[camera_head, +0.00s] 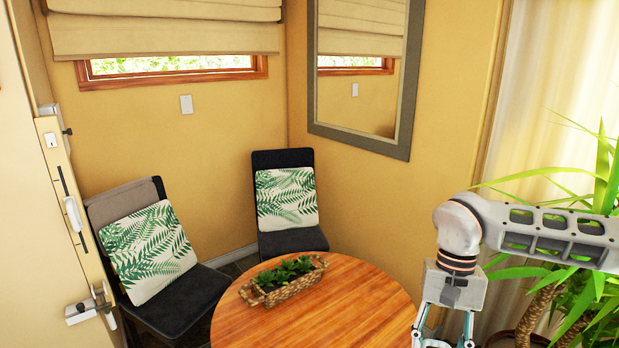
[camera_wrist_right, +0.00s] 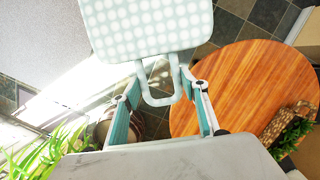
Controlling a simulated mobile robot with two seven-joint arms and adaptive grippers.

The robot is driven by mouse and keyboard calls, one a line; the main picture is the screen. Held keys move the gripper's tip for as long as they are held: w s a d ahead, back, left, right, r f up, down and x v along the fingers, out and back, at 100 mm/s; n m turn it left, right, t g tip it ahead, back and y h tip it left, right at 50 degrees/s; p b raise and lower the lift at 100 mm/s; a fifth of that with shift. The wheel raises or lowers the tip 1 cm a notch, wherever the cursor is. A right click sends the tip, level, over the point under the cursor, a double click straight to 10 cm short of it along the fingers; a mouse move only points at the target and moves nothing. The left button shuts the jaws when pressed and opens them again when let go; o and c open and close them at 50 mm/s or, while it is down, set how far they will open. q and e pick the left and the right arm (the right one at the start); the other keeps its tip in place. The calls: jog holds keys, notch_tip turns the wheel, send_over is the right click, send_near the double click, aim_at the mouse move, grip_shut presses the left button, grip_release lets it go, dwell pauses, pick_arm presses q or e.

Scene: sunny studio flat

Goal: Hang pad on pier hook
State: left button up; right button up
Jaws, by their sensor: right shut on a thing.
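A pale pad (camera_wrist_right: 150,25) with white dots fills the top of the right wrist view, its far end cut off by the frame. A pale loop (camera_wrist_right: 160,101) comes off its near edge. My right gripper (camera_wrist_right: 162,84) is shut on the pad at this loop, with a finger on each side. In the head view my right gripper (camera_head: 443,340) points down beside the round table, its fingertips at the bottom edge; the pad is out of that view. A narrow cream upright (camera_head: 72,240) at the far left carries white and dark fittings (camera_head: 72,213). I cannot tell whether one is the pier hook. My left gripper is out of view.
A round wooden table (camera_head: 330,315) with a plant basket (camera_head: 285,281) stands low in the middle. Two dark chairs (camera_head: 170,310) with leaf-print cushions (camera_head: 286,197) are behind it. A leafy plant (camera_head: 570,290) crowds my right arm. A framed mirror (camera_head: 400,145) hangs on the wall.

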jog(key=n, duration=0.1)
jog(key=s+n, duration=0.1)
jog(key=n, duration=0.1)
jog(key=shift+s+d+r+n+h, duration=0.15)
jog(key=shift+d+n+h, duration=0.15)
jog(key=shift+d+h, duration=0.1)
